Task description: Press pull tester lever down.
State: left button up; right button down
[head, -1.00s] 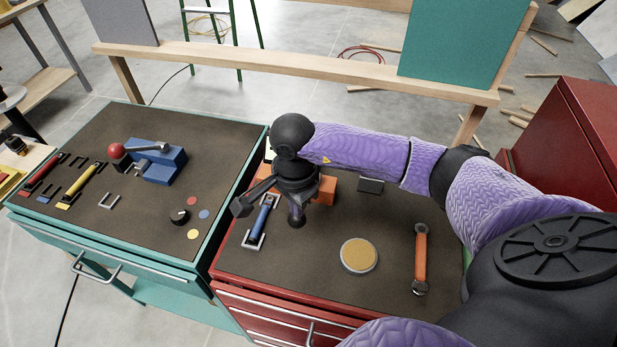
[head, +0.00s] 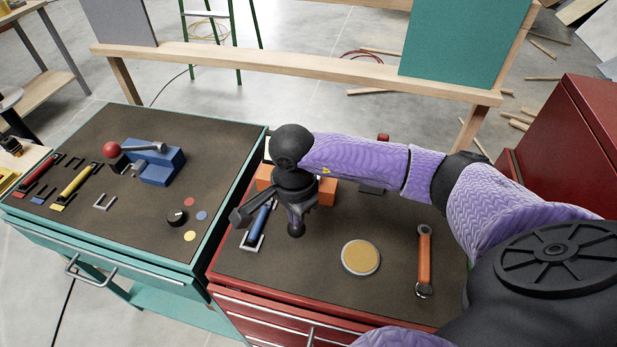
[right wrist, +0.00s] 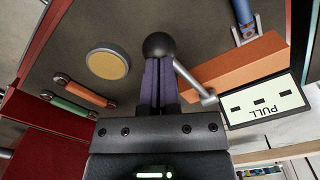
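The pull tester has an orange block (right wrist: 235,72) with a white label reading PULL (right wrist: 265,104). Its lever is a metal rod (right wrist: 193,82) ending in a black ball knob (right wrist: 158,45). My right gripper (right wrist: 158,72) has its purple fingers close together, tips at the knob, apparently touching it. The fingers do not visibly enclose the knob. In the head view, my right gripper (head: 296,222) points down in front of the orange block (head: 328,190), which it partly hides. My left gripper is not in view.
The red cabinet top (head: 320,265) also holds a yellow disc (head: 361,257), an orange-handled tool (head: 424,262) and a blue-handled tool (head: 259,220). A blue device with a red-knobbed lever (head: 160,168) stands on the teal cabinet at left. A tall red cabinet (head: 575,140) is at right.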

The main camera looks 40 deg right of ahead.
jog(key=shift+f, duration=0.4)
jog(key=shift+r+p, duration=1.65)
jog(key=shift+r, duration=0.8)
notch_tip(320, 180, up, 9)
jog(key=p, duration=0.6)
jog(key=shift+r, duration=0.2)
